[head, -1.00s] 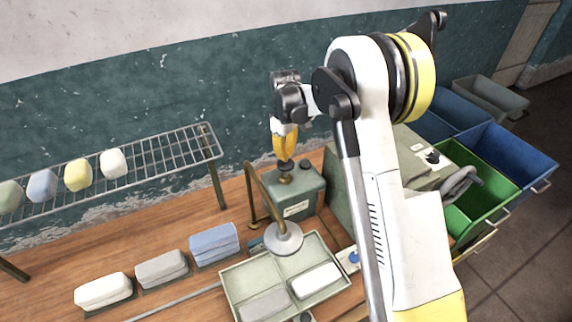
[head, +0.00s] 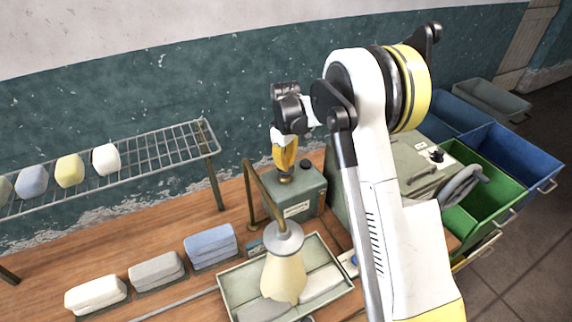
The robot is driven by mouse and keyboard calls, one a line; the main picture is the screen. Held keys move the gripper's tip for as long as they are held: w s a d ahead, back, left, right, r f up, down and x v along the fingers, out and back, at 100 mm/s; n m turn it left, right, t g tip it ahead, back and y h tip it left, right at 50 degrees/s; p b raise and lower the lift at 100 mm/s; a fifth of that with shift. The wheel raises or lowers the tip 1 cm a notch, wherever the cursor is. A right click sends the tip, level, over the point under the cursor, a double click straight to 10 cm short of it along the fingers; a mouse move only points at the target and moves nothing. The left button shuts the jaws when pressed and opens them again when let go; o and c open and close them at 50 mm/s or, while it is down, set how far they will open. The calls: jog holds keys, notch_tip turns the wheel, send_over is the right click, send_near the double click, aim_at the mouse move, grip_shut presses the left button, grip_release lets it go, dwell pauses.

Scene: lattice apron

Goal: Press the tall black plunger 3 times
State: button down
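My gripper (head: 285,170) points straight down over the grey-green box (head: 297,207) with a pale label. Its yellow fingers look closed together and are right on top of the tall plunger. The plunger's black cap is mostly hidden under the fingertips, low against its brass collar (head: 286,180). A shorter black knob (head: 307,165) stands beside it on the box. A brass pipe ends in a round grey head (head: 285,238). A cream-coloured cone (head: 284,278) spreads from the head down into the pale green tray (head: 229,297).
Grey (head: 156,269) and blue (head: 210,244) folded stacks and a white one (head: 96,294) sit on the wooden bench. A wire rack (head: 165,152) holds several soft blocks behind. Blue and green bins (head: 477,190) stand right.

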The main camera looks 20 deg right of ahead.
jog(key=shift+r+p, duration=1.55)
jog(key=shift+r, duration=1.4)
jog(key=shift+f, duration=0.15)
jog(key=shift+f+b, duration=2.5)
jog(key=shift+f, duration=0.45)
jog(key=shift+r+p, duration=1.6)
jog(key=shift+r, duration=1.5)
jog(key=shift+f, duration=0.15)
jog(key=shift+f+b, duration=2.35)
jog(key=shift+f, duration=0.55)
jog(key=shift+r+p, duration=1.65)
jog(key=shift+r, duration=1.35)
